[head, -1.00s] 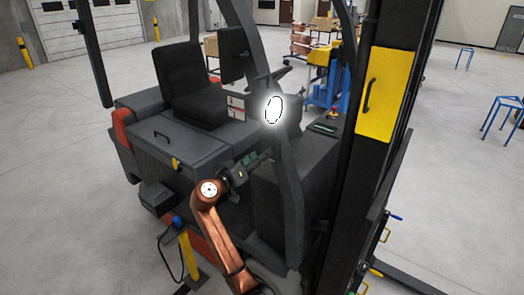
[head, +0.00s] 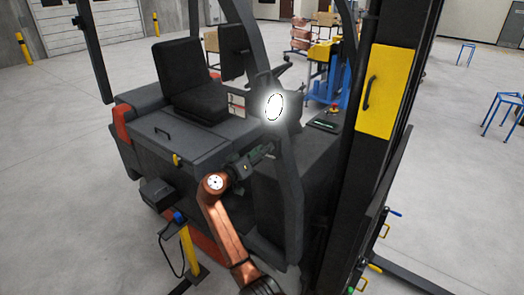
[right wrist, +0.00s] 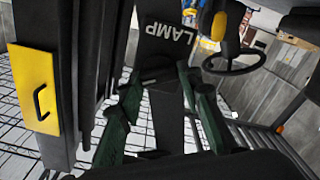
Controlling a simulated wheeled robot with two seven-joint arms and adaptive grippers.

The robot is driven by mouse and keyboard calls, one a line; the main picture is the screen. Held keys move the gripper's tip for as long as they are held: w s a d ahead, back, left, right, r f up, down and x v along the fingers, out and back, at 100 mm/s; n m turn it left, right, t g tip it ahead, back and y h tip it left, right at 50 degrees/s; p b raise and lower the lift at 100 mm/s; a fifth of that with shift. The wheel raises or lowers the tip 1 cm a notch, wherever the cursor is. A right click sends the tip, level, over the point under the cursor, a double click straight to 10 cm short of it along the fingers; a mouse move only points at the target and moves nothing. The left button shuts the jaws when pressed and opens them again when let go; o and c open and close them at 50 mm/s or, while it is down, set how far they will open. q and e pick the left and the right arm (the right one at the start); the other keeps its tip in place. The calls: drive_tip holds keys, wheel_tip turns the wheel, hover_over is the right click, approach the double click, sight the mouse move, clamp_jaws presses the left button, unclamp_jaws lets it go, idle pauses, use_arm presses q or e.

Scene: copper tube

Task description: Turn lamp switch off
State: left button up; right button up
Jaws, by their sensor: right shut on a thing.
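The lamp (head: 274,107) glows white on the front post of the dark forklift in the head view. My right gripper (head: 268,149) is just below it, with its fingertips at that post (head: 289,190). In the right wrist view a dark post marked LAMP (right wrist: 168,35) runs up the middle. My left gripper is not in view.
The seat (head: 185,80) and grey side box of the forklift lie left of the post. The mast with a yellow panel (head: 387,92) rises to the right. A steering wheel (right wrist: 235,60) is beyond the post in the wrist view. Open floor lies at the far left.

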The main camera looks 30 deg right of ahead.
drive_tip(key=shift+a, duration=0.1)
drive_tip(key=shift+c, duration=1.1)
drive_tip(key=shift+w+f+n+p, duration=0.1)
drive_tip(key=shift+n+p, duration=2.2)
drive_tip(key=shift+n, duration=3.6)
drive_tip(key=shift+f, duration=0.1)
